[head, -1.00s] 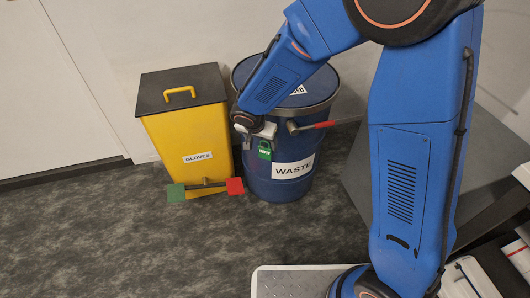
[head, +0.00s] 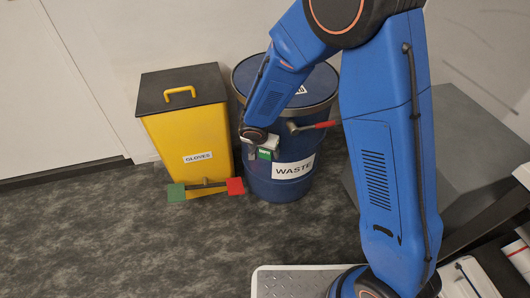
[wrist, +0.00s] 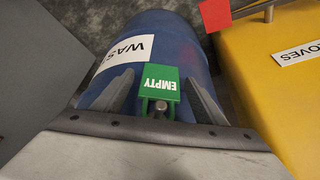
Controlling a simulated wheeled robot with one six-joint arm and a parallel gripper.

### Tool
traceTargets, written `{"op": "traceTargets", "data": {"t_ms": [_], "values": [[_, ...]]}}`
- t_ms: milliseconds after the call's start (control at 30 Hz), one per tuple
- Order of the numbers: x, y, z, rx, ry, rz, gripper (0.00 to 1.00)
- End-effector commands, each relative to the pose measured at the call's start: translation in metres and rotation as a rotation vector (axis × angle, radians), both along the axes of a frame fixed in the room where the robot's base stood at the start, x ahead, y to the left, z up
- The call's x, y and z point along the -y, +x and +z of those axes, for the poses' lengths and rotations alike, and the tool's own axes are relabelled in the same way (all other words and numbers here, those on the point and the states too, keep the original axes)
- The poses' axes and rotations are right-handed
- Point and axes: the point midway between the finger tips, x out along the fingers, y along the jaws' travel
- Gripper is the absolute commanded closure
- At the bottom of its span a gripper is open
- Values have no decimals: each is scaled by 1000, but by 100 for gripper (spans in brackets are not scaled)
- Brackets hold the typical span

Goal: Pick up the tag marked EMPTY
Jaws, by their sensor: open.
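The green tag marked EMPTY (wrist: 159,82) hangs on a peg at the side of the blue WASTE drum (head: 283,184). In the wrist view its lettering is upside down. My gripper (wrist: 161,92) is open, with one grey finger on each side of the tag and a gap on both sides. In the head view my gripper (head: 262,155) is in front of the drum, and the tag (head: 264,154) is partly hidden by it.
A yellow GLOVES bin (head: 187,135) with a dark lid stands left of the drum. A green and a red paddle (head: 235,186) stick out at its foot. A red-handled lever (head: 313,126) juts from the drum's rim. Open floor lies in front.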

Motion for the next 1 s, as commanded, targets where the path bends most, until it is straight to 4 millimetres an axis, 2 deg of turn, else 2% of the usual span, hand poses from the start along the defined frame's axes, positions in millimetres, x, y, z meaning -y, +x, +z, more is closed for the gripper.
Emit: {"op": "traceTargets", "data": {"t_ms": [67,200,233,267,567,767,1000], "values": [[0,0,0,0,0,0,34],[0,0,0,0,0,0,68],[0,0,0,0,0,0,75],[0,0,0,0,0,0,78],[0,0,2,1,1,0,78],[-1,0,17,2,3,-2,78],[-19,-48,16,0,0,5,78]]}}
